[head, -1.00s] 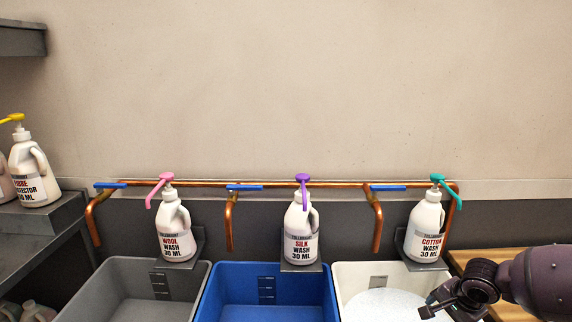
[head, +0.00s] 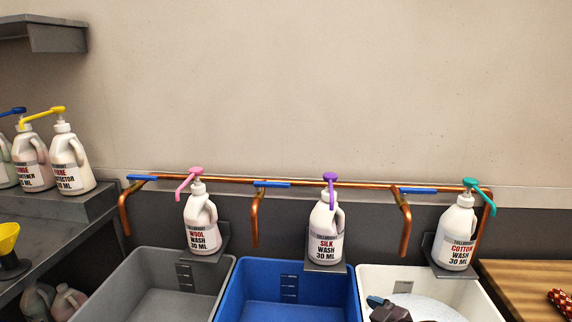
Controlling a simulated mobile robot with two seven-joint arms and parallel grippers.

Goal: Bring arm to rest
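Part of my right gripper (head: 388,312) shows at the bottom edge, over the white basin (head: 480,300). Most of it is cut off by the frame, and its fingers are not clear enough to show whether they are apart. The white basin holds pale, sudsy-looking contents. My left gripper is not in view.
A grey basin (head: 135,262) and a blue basin (head: 250,270) stand left of the white one. Wool (head: 202,232), silk (head: 325,230) and cotton (head: 457,238) wash bottles stand behind them, along a copper pipe (head: 300,184). A wooden surface (head: 520,285) bears a red patterned item (head: 561,301).

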